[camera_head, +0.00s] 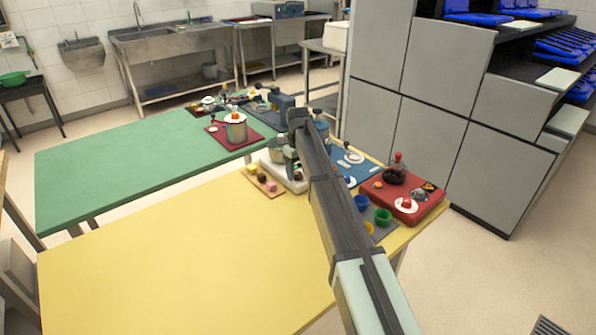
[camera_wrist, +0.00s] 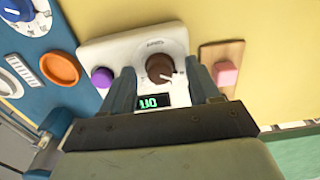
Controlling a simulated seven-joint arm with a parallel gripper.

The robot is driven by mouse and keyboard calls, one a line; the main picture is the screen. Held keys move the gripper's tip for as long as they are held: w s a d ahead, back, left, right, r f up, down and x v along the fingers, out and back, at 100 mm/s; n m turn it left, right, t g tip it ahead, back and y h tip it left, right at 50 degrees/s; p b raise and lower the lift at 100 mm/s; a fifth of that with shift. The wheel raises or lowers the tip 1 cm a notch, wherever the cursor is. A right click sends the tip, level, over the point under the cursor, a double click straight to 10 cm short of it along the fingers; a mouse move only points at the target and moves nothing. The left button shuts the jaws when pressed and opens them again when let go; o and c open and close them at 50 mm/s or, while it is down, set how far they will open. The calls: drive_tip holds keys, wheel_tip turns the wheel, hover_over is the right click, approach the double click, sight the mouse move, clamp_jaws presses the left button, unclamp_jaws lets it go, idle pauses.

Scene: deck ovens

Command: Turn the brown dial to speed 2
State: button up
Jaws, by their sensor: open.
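The brown dial (camera_wrist: 158,67) sits on a white panel (camera_wrist: 100,52) in the wrist view, with a light pointer at its lower right side. A small dark display (camera_wrist: 151,101) with green characters lies below it; I cannot read them surely. My gripper (camera_wrist: 161,70) is open, with one finger to the left of the dial and one to the right. I cannot tell whether either finger touches it. In the head view the white panel (camera_head: 296,184) is partly covered by my arm, and the dial cannot be made out.
A purple knob (camera_wrist: 102,77) is on the same panel, left of the dial. A wooden board (camera_wrist: 222,53) with a pink block stands to the right, and a blue panel with an orange disc (camera_wrist: 60,69) to the left. The yellow table (camera_head: 180,250) is clear at front left.

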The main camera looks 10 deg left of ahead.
drive_tip(key=c, duration=1)
drive_tip(key=shift+m, duration=0.3)
drive_tip(key=m, duration=1.1)
drive_tip(key=shift+m, duration=2.1)
